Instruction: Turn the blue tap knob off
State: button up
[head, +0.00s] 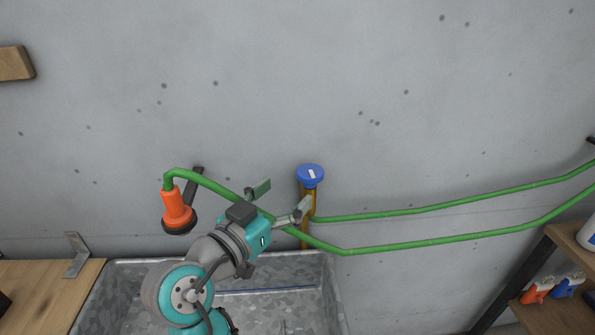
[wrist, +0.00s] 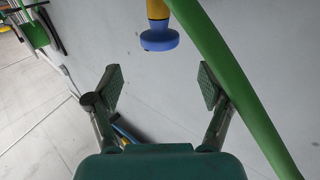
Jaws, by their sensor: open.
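The blue tap knob (head: 310,175) is round, with a white mark on top, and sits on top of a yellow upright pipe (head: 308,199) by the grey wall. My gripper (head: 281,203) is in front of it, a little left and lower in the head view, open and empty. In the wrist view the knob (wrist: 159,39) shows beyond the gap between the open fingers (wrist: 161,88), near the top centre. The fingers look apart from the knob. My gripper hides part of the yellow pipe in the head view.
A green hose (head: 430,208) runs from the pipe to the right; another length (head: 390,247) passes close by my gripper to an orange nozzle (head: 177,212) on the left. A metal trough (head: 335,300) lies below. Shelves (head: 545,310) stand at right.

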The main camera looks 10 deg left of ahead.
aim_at(303, 177)
jog(key=x, duration=0.9)
jog(key=shift+w, duration=0.15)
jog(key=c, duration=1.2)
jog(key=shift+o, duration=0.2)
